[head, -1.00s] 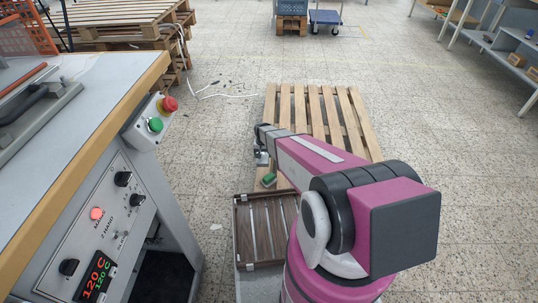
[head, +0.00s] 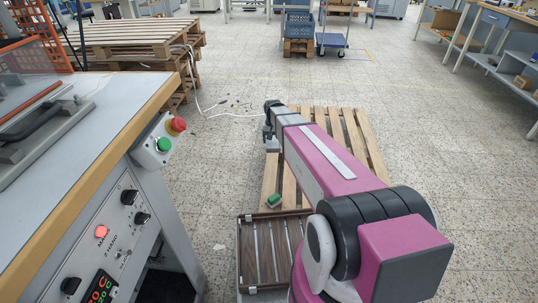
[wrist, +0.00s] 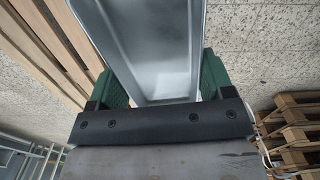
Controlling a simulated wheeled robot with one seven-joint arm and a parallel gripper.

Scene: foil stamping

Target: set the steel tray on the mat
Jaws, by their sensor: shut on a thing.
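The steel tray (wrist: 160,50) is a long, shiny, shallow metal tray with raised edges. It fills the upper middle of the wrist view, running out of the top edge. My gripper (wrist: 162,82) has green fingers on both sides of the tray and is shut on it. The tray's far end is out of the picture. In the head view I see my arm reaching over the wooden pallet, but the tray cannot be made out there. I cannot make out a mat in either view.
A pallet (head: 352,135) lies on the floor, with a small green thing (head: 274,200) at its near end. A brown slatted crate (head: 241,262) is closer. A machine bench (head: 95,115) with buttons stands left. Stacked pallets (head: 140,32) stand behind it.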

